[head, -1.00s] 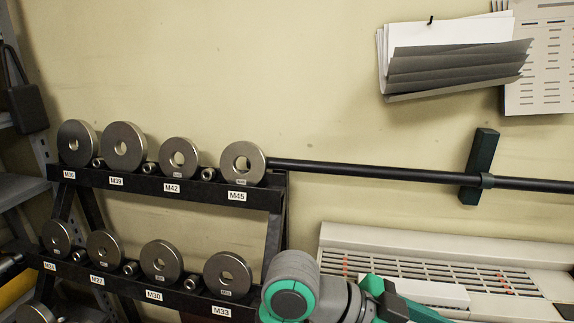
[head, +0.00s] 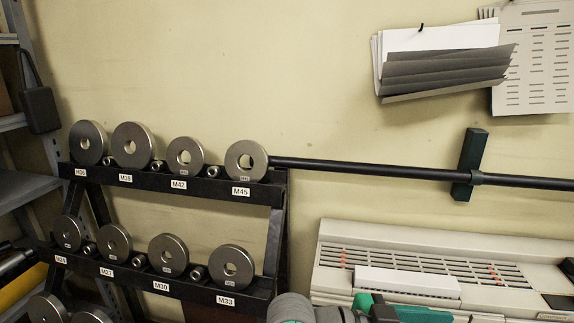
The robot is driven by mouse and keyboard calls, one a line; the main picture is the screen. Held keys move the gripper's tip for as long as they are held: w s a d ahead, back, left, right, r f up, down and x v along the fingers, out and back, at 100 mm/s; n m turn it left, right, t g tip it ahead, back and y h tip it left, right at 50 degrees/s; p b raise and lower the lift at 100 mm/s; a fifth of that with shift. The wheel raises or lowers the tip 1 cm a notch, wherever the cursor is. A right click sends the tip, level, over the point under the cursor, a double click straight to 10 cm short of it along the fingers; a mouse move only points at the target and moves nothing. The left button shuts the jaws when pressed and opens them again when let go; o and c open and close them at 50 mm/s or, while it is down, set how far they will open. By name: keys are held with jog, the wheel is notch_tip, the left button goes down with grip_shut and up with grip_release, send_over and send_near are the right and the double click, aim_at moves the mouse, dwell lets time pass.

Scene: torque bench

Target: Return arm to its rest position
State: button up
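My arm (head: 318,311) shows only as grey and green links at the bottom edge of the head view, right of the rack and in front of the beige slatted unit. My gripper is not in view, so its opening and anything in it are hidden.
A black rack (head: 215,187) at left holds several steel rings, labelled M36 to M45 on the upper shelf. A black pipe (head: 380,172) runs along the wall to a dark bracket (head: 470,165). The beige slatted unit (head: 420,240) stands at lower right. Papers (head: 445,65) hang above.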

jog(key=w+a+f+n+t, duration=0.3)
jog(key=w+f+n+t, duration=0.5)
jog(key=f+n+t, duration=0.35)
jog(key=s+a+f+n+t+y, duration=0.1)
jog(key=a+f+n+t+y, duration=0.1)
jog(key=a+f+n+y, duration=0.4)
jog(key=s+a+f+n+t+y, duration=0.1)
jog(key=a+f+n+t+y, duration=0.15)
jog(key=f, duration=0.55)
jog(key=s+a+f+y, duration=0.6)
jog(key=s+a+f, duration=0.3)
jog(key=s, duration=0.4)
jog(key=s+a+r+m+y, duration=0.1)
jog(key=s+a, duration=0.2)
jog(key=s, duration=0.3)
jog(key=s+a+r+m, duration=0.1)
jog(key=s+a+m, duration=0.1)
jog(key=s, duration=0.5)
jog(key=shift+s+a+r+y, duration=0.2)
jog(key=shift+s+a+y, duration=0.05)
jog(key=shift+a+y, duration=0.15)
jog(key=c, duration=0.7)
